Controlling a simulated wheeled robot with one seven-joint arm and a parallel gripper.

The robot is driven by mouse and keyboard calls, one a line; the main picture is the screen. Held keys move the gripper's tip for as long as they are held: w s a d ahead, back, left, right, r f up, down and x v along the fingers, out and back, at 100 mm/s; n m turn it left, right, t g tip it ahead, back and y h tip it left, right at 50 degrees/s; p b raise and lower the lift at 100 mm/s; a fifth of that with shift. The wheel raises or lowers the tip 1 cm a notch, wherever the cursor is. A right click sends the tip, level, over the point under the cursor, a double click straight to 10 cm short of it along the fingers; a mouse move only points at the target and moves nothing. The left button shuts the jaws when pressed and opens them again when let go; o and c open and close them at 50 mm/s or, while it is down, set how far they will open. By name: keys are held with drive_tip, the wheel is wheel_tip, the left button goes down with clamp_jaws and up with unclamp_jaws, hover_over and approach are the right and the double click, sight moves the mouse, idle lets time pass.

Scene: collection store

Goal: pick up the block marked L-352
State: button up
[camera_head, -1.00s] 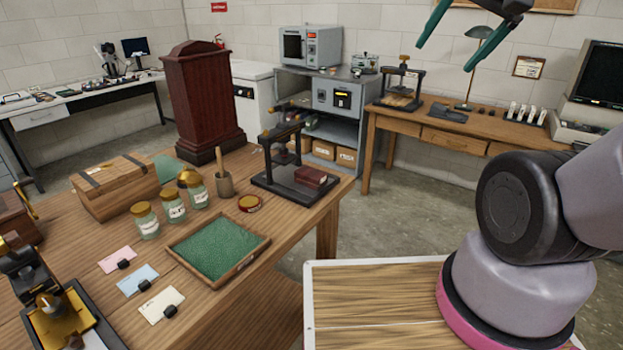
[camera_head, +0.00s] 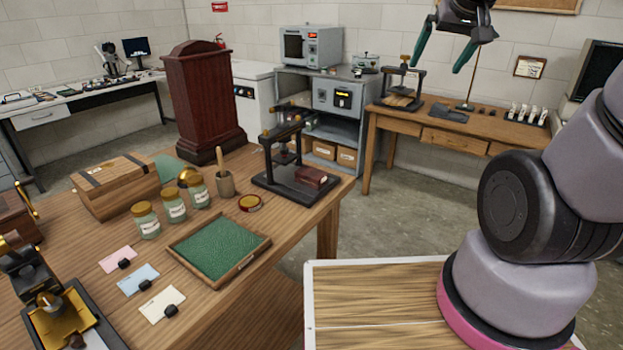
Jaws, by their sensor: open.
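Three small dark blocks sit on cards on the near wooden table: one on the pink card (camera_head: 124,264), one on the blue card (camera_head: 144,285) and one on the white card (camera_head: 171,311). No L-352 mark can be read on any of them, so I cannot tell which block is meant. My gripper (camera_head: 438,62) is at the top right, high in the air and far from the cards. Its two green fingers are spread apart, point downward and hold nothing.
A green-lined tray (camera_head: 254,260), several jars (camera_head: 147,222), a round tin (camera_head: 250,203), a wooden chest (camera_head: 105,190) and a dark press (camera_head: 290,185) stand on the near table. A tall dark-red cabinet (camera_head: 203,100) rises behind. Open floor (camera_head: 390,220) lies right of the table.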

sight(316, 174)
drive_tip(key=w+a+f+n+t+y, duration=0.1)
drive_tip(key=w+a+f+n+y, duration=0.15)
drive_tip(key=w+f+n, duration=0.95)
drive_tip(key=w+a+f+y, duration=0.2)
drive_tip(key=a+f+y, duration=0.2)
drive_tip(key=a+f, duration=0.5)
drive_tip(key=w+a+f+y, duration=0.1)
drive_tip(key=a+f+y, duration=0.4)
drive_tip(key=f, duration=0.9)
drive_tip(key=shift+h, duration=0.35)
drive_tip(key=x, duration=1.1)
drive_tip(key=shift+s+a+f, duration=0.2)
drive_tip(key=shift+a, duration=0.05)
drive_tip(key=c, duration=1.4)
drive_tip(key=shift+r, duration=0.15)
